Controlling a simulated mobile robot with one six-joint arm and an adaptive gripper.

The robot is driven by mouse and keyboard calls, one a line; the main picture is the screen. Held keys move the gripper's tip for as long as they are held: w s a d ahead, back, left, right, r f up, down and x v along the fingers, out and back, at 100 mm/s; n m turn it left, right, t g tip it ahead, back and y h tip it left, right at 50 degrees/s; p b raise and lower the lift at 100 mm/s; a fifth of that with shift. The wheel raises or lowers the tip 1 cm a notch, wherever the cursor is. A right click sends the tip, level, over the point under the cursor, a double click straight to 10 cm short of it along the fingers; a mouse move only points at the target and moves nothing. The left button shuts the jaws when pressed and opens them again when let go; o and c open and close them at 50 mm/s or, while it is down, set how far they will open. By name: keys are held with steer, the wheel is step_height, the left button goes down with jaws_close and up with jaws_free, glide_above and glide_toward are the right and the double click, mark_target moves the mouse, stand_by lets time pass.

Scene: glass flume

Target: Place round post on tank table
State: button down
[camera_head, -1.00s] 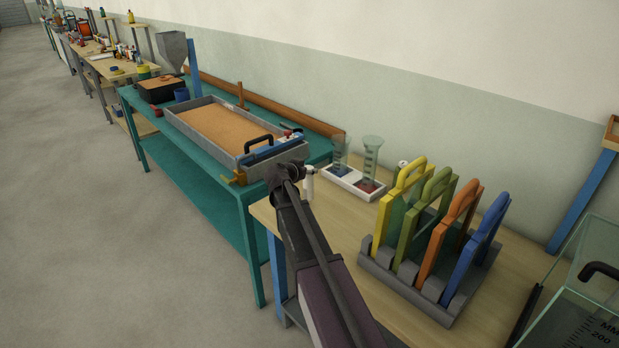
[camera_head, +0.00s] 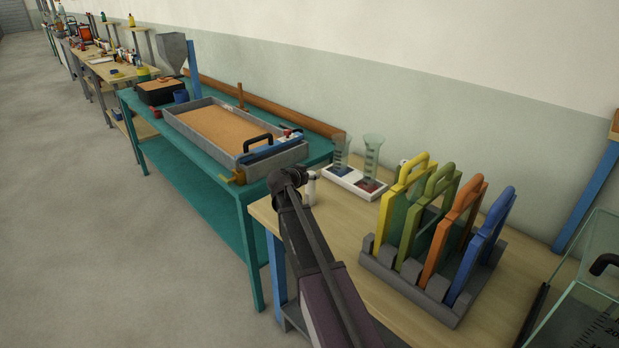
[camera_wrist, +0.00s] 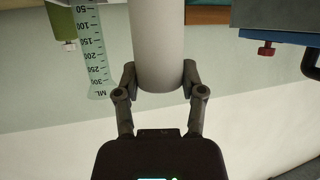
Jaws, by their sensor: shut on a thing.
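The round post (camera_wrist: 158,45) is a pale grey-white cylinder. In the wrist view my gripper (camera_wrist: 158,82) is shut on it, with one finger on each side. In the head view the post (camera_head: 311,188) shows as a small white upright piece beside the dark end of my arm, over the left end of a pale wooden table (camera_head: 342,222). My fingers are mostly hidden there. I cannot tell whether the post touches the tabletop. A glass tank (camera_head: 588,300) with a millimetre scale is cut off at the right edge; what it stands on is unclear.
A grey rack (camera_head: 412,287) holds yellow, green, orange and blue gates. The teal table (camera_head: 190,165) on the left carries a sand tray (camera_head: 283,157). Bare wood shows between rack and arm.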

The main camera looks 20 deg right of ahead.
steer(key=shift+f, duration=0.15)
steer(key=shift+c, duration=0.9)
jaws_free()
steer(key=shift+r, duration=0.25)
steer(key=p+v, duration=0.4)
steer(key=v, duration=0.8)
